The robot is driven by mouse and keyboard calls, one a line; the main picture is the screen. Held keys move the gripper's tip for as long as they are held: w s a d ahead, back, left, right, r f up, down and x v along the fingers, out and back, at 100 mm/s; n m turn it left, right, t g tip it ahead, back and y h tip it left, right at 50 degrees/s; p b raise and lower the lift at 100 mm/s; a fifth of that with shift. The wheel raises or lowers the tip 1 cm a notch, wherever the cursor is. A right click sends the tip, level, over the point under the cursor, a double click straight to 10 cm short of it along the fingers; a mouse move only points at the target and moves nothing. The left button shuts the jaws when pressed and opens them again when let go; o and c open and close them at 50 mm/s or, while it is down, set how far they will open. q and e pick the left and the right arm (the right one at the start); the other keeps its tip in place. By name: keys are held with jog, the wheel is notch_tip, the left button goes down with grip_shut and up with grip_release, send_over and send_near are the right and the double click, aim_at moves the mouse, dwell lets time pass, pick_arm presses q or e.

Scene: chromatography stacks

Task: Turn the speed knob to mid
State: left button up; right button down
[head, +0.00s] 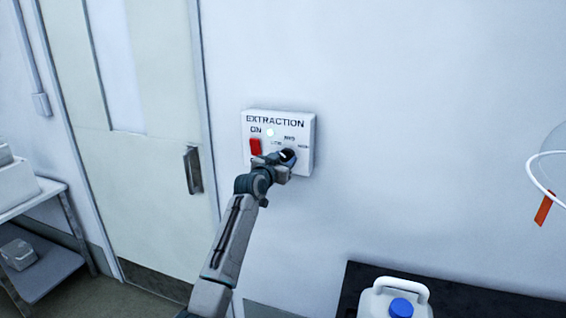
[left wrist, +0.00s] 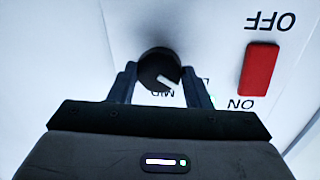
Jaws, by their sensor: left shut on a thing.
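The white EXTRACTION box (head: 308,132) is on the wall in the middle of the head view. Its dark speed knob (head: 289,153) sits at the lower right of the face, below the LOW, MID and HIGH marks. My left gripper (head: 279,162) is at the knob, shut on it. In the left wrist view, upside down, the black knob (left wrist: 158,64) lies between the two fingers of my left gripper (left wrist: 160,86). My right gripper is not in view.
A door (head: 160,160) with a handle is to the left. A white jug with a blue cap (head: 401,307) stands on a dark surface at lower right.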

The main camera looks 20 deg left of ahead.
pick_arm(q)
jog(key=shift+f+m+b, duration=0.15)
jog(key=shift+m+b, duration=0.8)
jog(key=shift+m, duration=0.15)
jog(key=m+b, duration=0.1)
jog(key=m, duration=0.1)
jog(key=shift+m+g, duration=0.3)
jog(key=shift+r+m+y+b, duration=0.25)
jog(key=shift+m+b, duration=0.4)
jog(key=shift+m, duration=0.55)
jog(key=shift+m+y, duration=0.35)
jog(key=shift+m, duration=1.15)
jog(key=shift+b, duration=0.3)
jog(key=o, duration=1)
jog(key=shift+s, duration=0.1)
